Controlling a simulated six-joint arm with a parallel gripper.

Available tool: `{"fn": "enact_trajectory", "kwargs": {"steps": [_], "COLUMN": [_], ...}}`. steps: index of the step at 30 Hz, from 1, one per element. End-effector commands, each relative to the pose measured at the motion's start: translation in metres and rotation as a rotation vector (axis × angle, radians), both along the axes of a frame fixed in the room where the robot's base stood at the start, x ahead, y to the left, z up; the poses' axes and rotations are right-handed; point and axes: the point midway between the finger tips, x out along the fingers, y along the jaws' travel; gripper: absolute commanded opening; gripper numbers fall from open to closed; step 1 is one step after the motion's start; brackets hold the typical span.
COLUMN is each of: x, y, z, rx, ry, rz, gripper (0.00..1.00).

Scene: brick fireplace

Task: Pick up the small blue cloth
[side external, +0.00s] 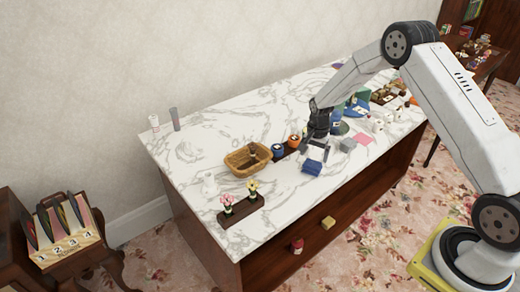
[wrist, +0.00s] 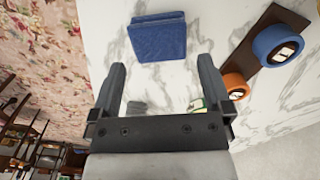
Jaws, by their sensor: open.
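The small blue cloth (side external: 312,167) lies folded on the white marble tabletop (side external: 210,155), close to the front edge. In the wrist view the cloth (wrist: 158,37) shows as a flat blue square just beyond the fingertips, roughly centred between them. My gripper (side external: 315,152) is over the tabletop beside the cloth. In the wrist view my gripper (wrist: 162,72) has its two fingers spread apart with nothing between them. The cloth looks apart from the fingers.
A dark wooden holder with a blue roll (side external: 278,149) and an orange roll (side external: 294,140) stands behind the cloth. A wicker basket (side external: 238,168) is to the left. A flower stand (side external: 240,208) sits at front left. Several small objects crowd the tabletop's right part.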

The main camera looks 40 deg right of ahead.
Motion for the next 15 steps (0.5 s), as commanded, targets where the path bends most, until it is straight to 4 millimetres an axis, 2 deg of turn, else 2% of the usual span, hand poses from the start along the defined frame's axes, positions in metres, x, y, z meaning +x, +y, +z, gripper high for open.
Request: {"fn": "enact_trajectory", "kwargs": {"steps": [7, 15], "x": [-0.001, -0.002], "y": [0.000, 0.001], "z": [-0.008, -0.037], "rx": [0.001, 0.001], "ry": [0.001, 0.001], "rz": [0.000, 0.001], "gripper": [1.00, 1.00]}}
